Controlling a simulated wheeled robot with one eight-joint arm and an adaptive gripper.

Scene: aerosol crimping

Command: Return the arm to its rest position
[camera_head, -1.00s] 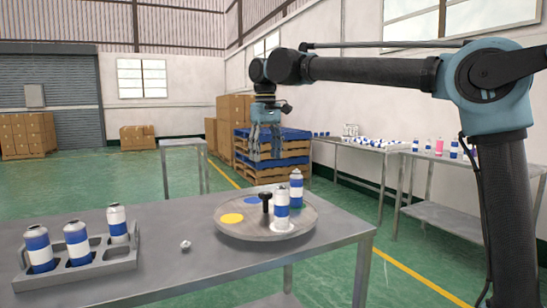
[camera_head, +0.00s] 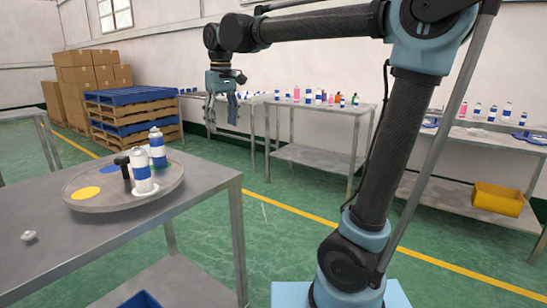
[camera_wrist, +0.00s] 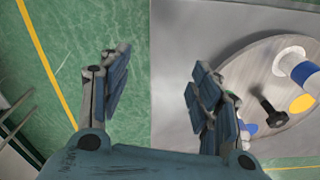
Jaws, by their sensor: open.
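My gripper (camera_head: 221,110) hangs from the arm with its fingers pointing down, open and empty. In the head view it is in the air to the right of the turntable (camera_head: 100,203), above floor level and in front of the back tables. In the wrist view, my gripper (camera_wrist: 150,95) has its two fingers spread, with green floor and the edge of the steel table between them. Nothing is touching the fingers. My arm reaches from the blue base at the lower right up and across to the left.
The turntable on the steel table (camera_head: 215,195) carries two blue-and-white cans (camera_head: 141,172), a black knob (camera_head: 124,168) and a yellow disc (camera_head: 85,193). A small white part (camera_head: 29,237) lies nearby. Pallets (camera_head: 130,115), back tables and a yellow bin (camera_head: 497,198) stand around clear floor.

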